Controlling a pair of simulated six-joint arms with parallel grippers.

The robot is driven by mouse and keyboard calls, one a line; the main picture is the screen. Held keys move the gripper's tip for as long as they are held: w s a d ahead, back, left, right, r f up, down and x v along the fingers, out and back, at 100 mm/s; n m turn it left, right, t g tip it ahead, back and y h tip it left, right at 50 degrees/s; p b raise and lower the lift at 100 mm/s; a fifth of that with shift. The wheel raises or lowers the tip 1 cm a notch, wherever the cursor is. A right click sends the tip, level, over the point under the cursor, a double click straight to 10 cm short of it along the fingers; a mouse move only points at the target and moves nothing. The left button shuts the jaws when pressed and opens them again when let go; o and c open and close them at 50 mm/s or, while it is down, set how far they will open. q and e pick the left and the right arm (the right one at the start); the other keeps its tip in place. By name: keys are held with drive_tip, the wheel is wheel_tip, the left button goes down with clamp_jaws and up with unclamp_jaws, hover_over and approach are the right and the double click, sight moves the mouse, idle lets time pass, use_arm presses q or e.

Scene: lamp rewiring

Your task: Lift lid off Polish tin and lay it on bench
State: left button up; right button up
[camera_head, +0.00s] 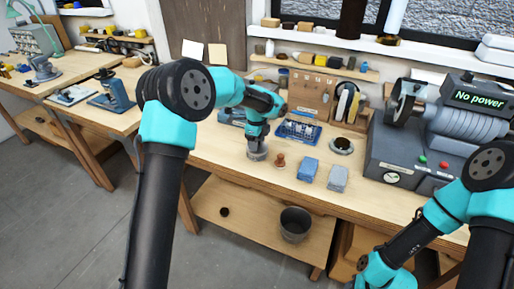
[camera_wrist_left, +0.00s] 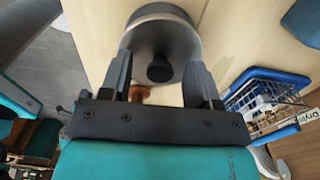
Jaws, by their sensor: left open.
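The polish tin (camera_head: 257,153) is a round grey tin on the middle bench, below my left gripper (camera_head: 257,138). In the left wrist view, its grey lid (camera_wrist_left: 160,38) fills the space ahead of the jaws, with a dark round knob (camera_wrist_left: 160,69) in the middle. My left gripper also shows there (camera_wrist_left: 160,76), open, with one finger on each side of the knob. I cannot tell whether the fingers touch the lid.
A small red-brown knobbed piece (camera_head: 280,160) stands close right of the tin. The bench front (camera_head: 225,158) left of the tin is bare.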

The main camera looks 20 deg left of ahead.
use_arm(q)
drive_tip(key=shift+c, duration=0.4)
drive_tip(key=c, duration=0.9)
